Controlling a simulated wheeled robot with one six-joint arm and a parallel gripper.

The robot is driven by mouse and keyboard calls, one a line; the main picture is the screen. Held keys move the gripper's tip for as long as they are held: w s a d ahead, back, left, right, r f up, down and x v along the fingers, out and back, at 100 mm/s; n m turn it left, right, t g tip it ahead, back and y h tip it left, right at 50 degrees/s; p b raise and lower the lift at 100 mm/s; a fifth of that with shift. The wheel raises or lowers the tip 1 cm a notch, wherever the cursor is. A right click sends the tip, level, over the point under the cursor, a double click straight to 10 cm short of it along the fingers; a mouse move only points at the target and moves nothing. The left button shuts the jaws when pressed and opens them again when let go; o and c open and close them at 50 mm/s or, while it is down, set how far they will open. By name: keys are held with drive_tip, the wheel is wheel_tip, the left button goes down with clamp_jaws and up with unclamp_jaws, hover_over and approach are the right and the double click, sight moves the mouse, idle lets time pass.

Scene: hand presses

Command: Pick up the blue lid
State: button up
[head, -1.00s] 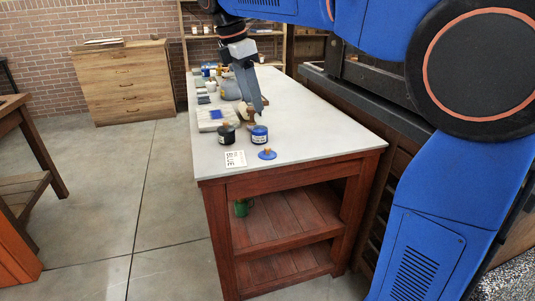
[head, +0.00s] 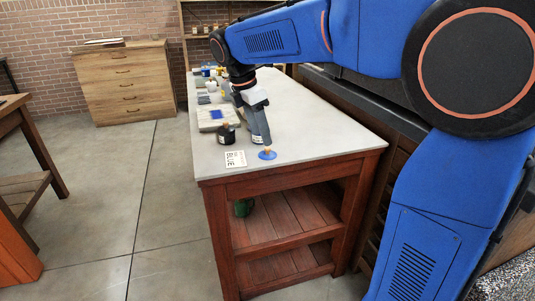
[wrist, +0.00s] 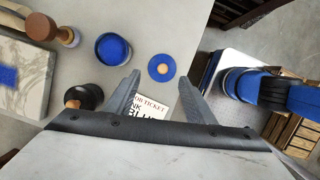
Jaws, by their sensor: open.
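The blue lid (head: 267,155) is a flat blue disc with a small wooden knob, lying on the pale worktop near its front edge. In the wrist view the blue lid (wrist: 153,67) appears between and just beyond my fingertips. My gripper (head: 267,142) points down close above the lid; its jaws (wrist: 162,75) are apart and empty. The open blue ink jar (wrist: 112,49) stands beside the lid in the wrist view; my gripper hides it in the head view. I cannot tell the exact height above the lid.
A black jar (head: 226,135) with a wooden knob and a printed card (head: 235,159) reading BLUE are close by. A pale slab with a blue patch (head: 208,124) lies farther back. Several small items crowd the far left side. The worktop's right side is clear.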

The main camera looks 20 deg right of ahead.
sight(266, 149)
drive_tip(key=shift+x, duration=2.75)
drive_tip(key=shift+s+d+r, duration=0.1)
drive_tip(key=shift+s+d, duration=0.05)
drive_tip(key=shift+s, duration=0.05)
clamp_jaws()
